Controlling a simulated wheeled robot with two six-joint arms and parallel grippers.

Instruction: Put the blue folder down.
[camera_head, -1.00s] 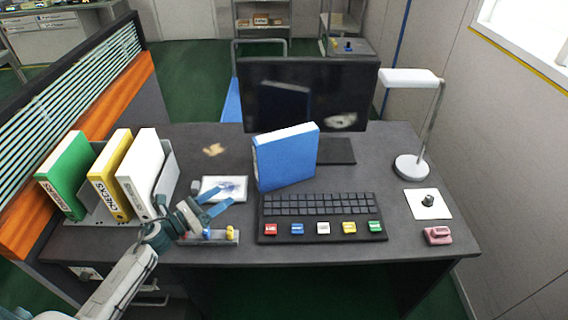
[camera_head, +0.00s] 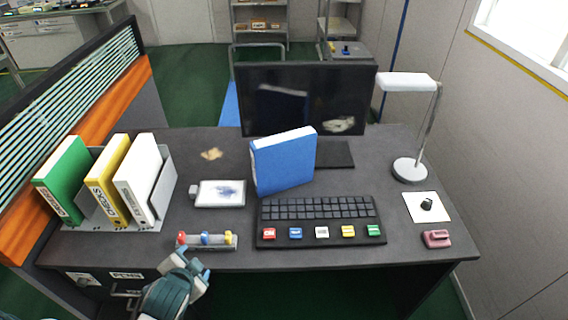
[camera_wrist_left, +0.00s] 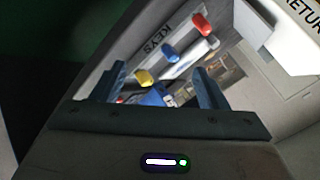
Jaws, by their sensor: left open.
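The blue folder (camera_head: 284,161) stands upright on the dark desk (camera_head: 215,142), behind the keyboard and in front of the monitor. No gripper touches it. My left gripper (camera_head: 187,256) is open and empty at the desk's front edge, well to the front left of the folder. In the left wrist view the open fingers (camera_wrist_left: 160,88) point toward the key holder, and the folder cannot be made out with certainty. My right gripper is not in view.
A rack (camera_head: 166,182) at left holds green (camera_head: 62,180), yellow (camera_head: 107,178) and white (camera_head: 138,180) binders. A key holder (camera_head: 207,241), keyboard (camera_head: 318,208), monitor (camera_head: 350,98), lamp (camera_head: 409,168) and pink object (camera_head: 436,239) stand around. The desk left of the folder is partly clear.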

